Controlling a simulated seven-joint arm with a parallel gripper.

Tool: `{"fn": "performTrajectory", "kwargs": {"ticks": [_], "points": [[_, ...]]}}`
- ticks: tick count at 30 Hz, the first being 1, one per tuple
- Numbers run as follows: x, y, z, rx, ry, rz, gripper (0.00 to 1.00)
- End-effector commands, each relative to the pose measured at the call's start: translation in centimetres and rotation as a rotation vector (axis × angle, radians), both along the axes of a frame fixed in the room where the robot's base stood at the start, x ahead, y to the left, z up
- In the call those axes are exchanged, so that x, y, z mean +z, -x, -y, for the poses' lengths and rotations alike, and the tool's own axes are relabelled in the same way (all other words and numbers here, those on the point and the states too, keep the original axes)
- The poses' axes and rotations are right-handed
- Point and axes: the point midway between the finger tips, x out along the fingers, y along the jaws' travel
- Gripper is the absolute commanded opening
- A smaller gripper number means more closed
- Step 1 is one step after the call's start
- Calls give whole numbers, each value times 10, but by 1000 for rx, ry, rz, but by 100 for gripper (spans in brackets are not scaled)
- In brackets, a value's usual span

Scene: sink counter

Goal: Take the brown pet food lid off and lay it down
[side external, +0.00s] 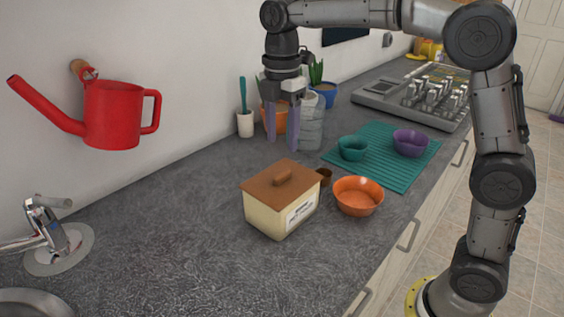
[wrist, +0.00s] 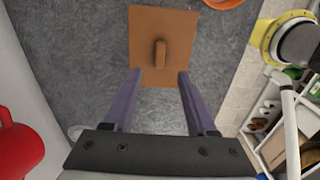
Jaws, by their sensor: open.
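The pet food box (side external: 279,209) is cream with a label on its front and stands upright on the counter. Its brown lid (side external: 284,181) sits on top, with a raised bar handle in the middle. In the wrist view the lid (wrist: 147,38) is at the top centre, with its handle (wrist: 160,54) pointing along the view. My gripper (side external: 282,138) is open and empty, above and behind the box in the side view. Its two purple fingers (wrist: 158,76) are apart in the wrist view, with the lid's handle beyond their tips and between their lines. They do not touch the lid.
An orange bowl (side external: 358,196) and a small brown cup (side external: 324,176) stand close right of the box. A teal mat (side external: 382,171) holds a teal bowl (side external: 352,148) and a purple bowl (side external: 410,142). A glass jar (side external: 311,130) is beside my gripper. The counter (side external: 165,215) left of the box is clear.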

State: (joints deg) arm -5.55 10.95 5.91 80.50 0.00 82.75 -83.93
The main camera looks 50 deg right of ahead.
Motion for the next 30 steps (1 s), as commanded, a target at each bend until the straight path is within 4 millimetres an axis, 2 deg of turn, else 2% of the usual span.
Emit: {"fn": "performTrajectory", "kwargs": {"ticks": [6,13,19,27,28,30], "points": [[-40,1,0,-1,0,-3,57],[-71,0,0,-1,0,-1,57],[-82,0,0,-1,0,2,57],[-84,0,0,-1,0,1,57],[-84,0,0,-1,0,1,56],[-84,0,0,-1,0,2,43]]}}
